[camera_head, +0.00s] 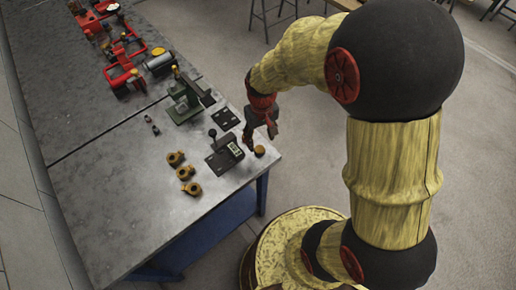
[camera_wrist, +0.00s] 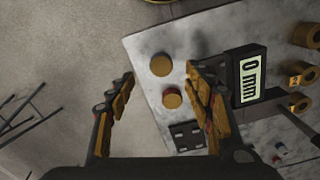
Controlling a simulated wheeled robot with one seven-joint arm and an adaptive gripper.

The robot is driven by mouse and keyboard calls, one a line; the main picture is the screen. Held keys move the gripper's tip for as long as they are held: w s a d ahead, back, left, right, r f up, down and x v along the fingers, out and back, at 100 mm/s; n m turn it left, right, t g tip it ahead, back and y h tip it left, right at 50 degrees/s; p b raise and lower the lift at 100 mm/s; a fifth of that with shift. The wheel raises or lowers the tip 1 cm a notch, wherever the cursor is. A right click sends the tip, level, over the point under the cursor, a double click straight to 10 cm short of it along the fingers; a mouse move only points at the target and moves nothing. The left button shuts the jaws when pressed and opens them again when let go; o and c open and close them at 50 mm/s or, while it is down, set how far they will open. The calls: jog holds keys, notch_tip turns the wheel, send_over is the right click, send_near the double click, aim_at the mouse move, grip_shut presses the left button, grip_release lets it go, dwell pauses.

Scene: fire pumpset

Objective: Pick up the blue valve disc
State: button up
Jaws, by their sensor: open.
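Two round discs with orange-gold tops lie near the table corner in the wrist view: an upper disc (camera_wrist: 161,64) and a lower disc (camera_wrist: 172,98) with a reddish side. No disc there looks clearly blue. In the head view one gold-topped disc (camera_head: 260,151) shows at the table's right corner; the other is not clearly visible near my gripper. My gripper (camera_head: 262,136) is open and empty above this corner. In the wrist view its fingers (camera_wrist: 159,74) are spread, with the upper disc between the tips and the lower one nearer the right finger.
A green vise (camera_head: 185,103) and red pump parts (camera_head: 125,70) stand farther back. The front tabletop (camera_head: 120,220) is clear.

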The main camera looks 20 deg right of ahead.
aim_at(260, 150)
notch_tip(260, 150, down, 7)
jog(key=shift+a+f+b, duration=0.1)
jog(key=shift+b, duration=0.95)
jog(key=shift+c, duration=0.6)
grip_shut()
